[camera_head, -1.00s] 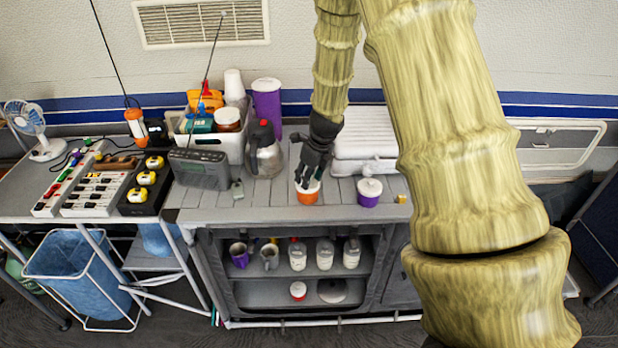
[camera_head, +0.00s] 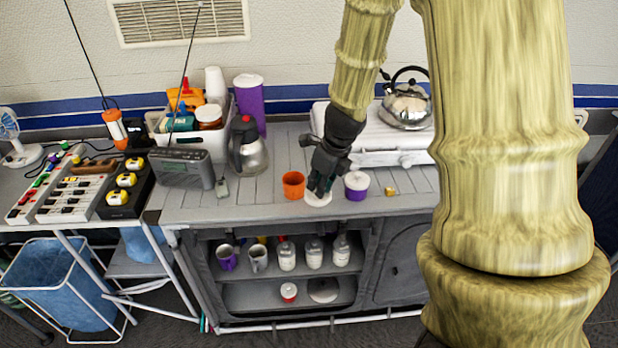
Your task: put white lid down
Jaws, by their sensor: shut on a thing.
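The white lid (camera_head: 318,199) is under my gripper (camera_head: 319,188), which is shut on it. The lid is low over the grey counter, and I cannot tell whether it touches the surface. The orange cup (camera_head: 293,185) stands open just left of the lid. The purple cup (camera_head: 356,188) with its own white lid stands just right of it. My gripper's fingers point down and partly cover the lid.
The grey counter (camera_head: 240,205) has free room left of the orange cup. A steel jug (camera_head: 248,150) and a radio (camera_head: 182,168) stand further left. Behind my gripper is a white stove (camera_head: 395,150) with a kettle (camera_head: 406,105). A small yellow object (camera_head: 390,191) lies right of the purple cup.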

